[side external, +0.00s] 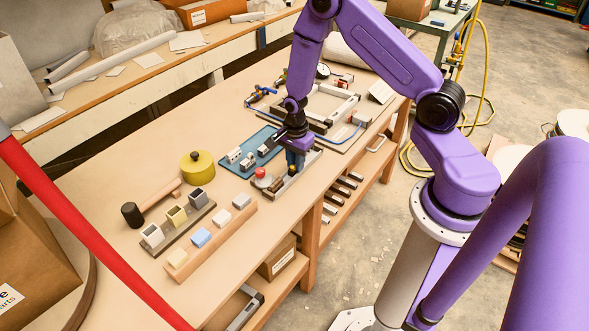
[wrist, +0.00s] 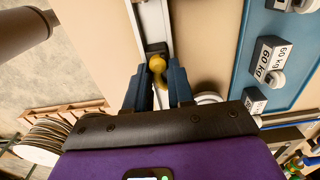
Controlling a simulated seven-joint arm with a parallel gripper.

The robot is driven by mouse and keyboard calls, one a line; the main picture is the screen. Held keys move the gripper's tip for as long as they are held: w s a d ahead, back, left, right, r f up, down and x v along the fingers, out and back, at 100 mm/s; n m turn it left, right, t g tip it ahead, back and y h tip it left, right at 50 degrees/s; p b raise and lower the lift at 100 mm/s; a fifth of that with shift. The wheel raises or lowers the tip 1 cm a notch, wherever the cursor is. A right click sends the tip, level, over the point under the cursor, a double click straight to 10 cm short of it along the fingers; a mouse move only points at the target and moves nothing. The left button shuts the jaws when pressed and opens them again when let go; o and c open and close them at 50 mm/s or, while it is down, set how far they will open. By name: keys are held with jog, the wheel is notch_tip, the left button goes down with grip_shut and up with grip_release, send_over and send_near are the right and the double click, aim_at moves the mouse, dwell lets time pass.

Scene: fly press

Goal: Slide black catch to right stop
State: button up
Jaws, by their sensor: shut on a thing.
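A pale metal rail (side external: 300,176) lies along the front edge of the bench, and its channel also shows in the wrist view (wrist: 153,18). The black catch (wrist: 155,47) sits in this channel, with a rounded yellow knob (wrist: 157,63) at its near side. My gripper (side external: 294,168) points down over the rail. In the wrist view its blue fingers (wrist: 157,75) are closed in on either side of the knob. In the side view the fingers and my wrist hide the catch. The rail's right end stop is not clear in either view.
A blue tray (side external: 232,164) with several grey weights lies close behind the rail. A red button (side external: 260,172) stands by its left end. A yellow pot (side external: 196,168), a mallet (side external: 150,204) and block racks are further left. A framed fixture (side external: 335,112) lies beyond.

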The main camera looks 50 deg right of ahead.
aim_at(309, 159)
jog(key=shift+d, duration=1.05)
jog(key=shift+d, duration=1.2)
jog(key=shift+d, duration=1.2)
jog(key=shift+d, duration=0.15)
